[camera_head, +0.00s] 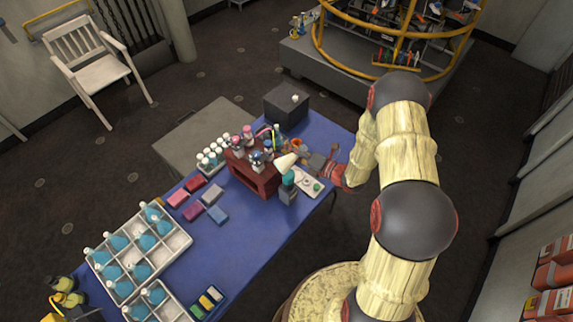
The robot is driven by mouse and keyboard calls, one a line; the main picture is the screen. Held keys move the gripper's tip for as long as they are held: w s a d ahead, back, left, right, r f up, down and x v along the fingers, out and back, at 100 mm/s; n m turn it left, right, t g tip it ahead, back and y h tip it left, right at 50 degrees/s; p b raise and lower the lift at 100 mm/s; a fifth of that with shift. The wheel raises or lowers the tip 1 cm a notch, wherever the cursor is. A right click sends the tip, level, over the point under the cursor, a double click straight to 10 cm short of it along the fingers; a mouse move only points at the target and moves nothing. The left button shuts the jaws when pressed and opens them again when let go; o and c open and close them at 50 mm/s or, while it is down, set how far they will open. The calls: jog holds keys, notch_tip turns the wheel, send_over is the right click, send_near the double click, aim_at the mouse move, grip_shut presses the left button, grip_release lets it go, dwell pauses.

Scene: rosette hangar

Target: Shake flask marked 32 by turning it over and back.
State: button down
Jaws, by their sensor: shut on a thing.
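My gripper (312,161) is over the right part of the blue table, reaching in from the right. It is shut on a pale, cone-shaped flask (286,162), which is tilted well over to the side. The number on this flask is too small to read. Other flasks with teal liquid (117,242) stand in a white divided crate (178,243) at the table's left end. More stand in a second white crate (172,309) at the lower edge. Their marks cannot be read either.
A dark red rack (245,174) with bottles stands left of my gripper. A small grey device (288,195) with a teal top and a white panel (311,184) are just below it. Bare blue table (245,228) lies in front. A yellow-railed machine (345,62) stands behind.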

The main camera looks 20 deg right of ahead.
jog(key=m+t, duration=0.1)
jog(key=m, duration=0.2)
jog(key=m+t+y, duration=0.1)
jog(key=m, duration=0.2)
jog(key=m+t+y+b, duration=0.1)
jog(key=m, duration=0.2)
jog(key=shift+m, duration=0.4)
jog(key=n+g+h, duration=0.1)
jog(key=n, duration=0.3)
jog(key=n+g+h+p, duration=0.1)
jog(key=n, duration=0.3)
jog(key=n+g+h+p, duration=0.1)
jog(key=n, duration=0.3)
jog(key=shift+n+h, duration=0.3)
jog(key=shift+n, duration=0.1)
